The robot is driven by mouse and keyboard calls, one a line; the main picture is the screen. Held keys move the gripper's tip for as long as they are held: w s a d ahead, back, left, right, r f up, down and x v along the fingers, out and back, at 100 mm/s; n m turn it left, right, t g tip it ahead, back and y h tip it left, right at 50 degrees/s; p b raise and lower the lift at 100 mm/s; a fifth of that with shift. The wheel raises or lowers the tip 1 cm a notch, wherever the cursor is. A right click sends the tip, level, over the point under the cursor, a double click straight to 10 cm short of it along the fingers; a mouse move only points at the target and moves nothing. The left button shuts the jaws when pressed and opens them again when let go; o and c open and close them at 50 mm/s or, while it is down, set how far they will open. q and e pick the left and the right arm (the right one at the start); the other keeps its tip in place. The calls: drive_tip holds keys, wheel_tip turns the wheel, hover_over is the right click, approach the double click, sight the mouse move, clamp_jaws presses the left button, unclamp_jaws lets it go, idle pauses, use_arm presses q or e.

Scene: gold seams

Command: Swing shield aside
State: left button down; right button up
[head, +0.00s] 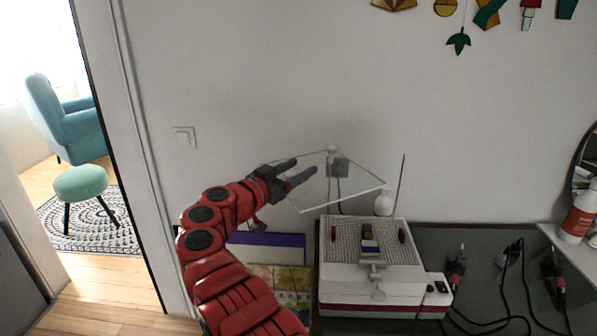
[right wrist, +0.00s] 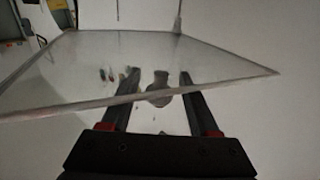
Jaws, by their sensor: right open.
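The shield (head: 345,190) is a clear, tilted pane with pale edges, to the upper left of a white grinder-like machine (head: 335,285) in the head view. It also fills much of the right wrist view (right wrist: 90,60). My right gripper (head: 306,166) is open at the shield's left part, its two dark fingers apart. In the right wrist view the fingers (right wrist: 160,74) reach across the shield's near edge. I cannot tell whether either finger touches it. A white knob-like post (head: 383,203) stands at the machine's back, below the shield's right corner. My left gripper is out of view.
The machine has a perforated top with a small blue and brown piece (head: 369,240) on it. Tools with black cables (head: 505,260) lie on the dark bench to the right. A thin upright rod (head: 400,185) stands behind the machine. A bottle (head: 578,215) stands far right.

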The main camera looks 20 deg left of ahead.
drive_tip(key=shift+s+a+f+b, duration=0.15)
drive_tip(key=shift+s+f+b, duration=0.05)
drive_tip(key=shift+s+b, duration=0.3)
drive_tip(key=shift+s+a+f+b, duration=0.1)
drive_tip(key=shift+s+f+b, duration=0.1)
drive_tip(key=shift+s+b, duration=0.25)
drive_tip(key=b+v, duration=0.2)
drive_tip(key=v, duration=1.3)
drive_tip(key=shift+r, duration=0.3)
drive_tip(key=shift+a, duration=0.1)
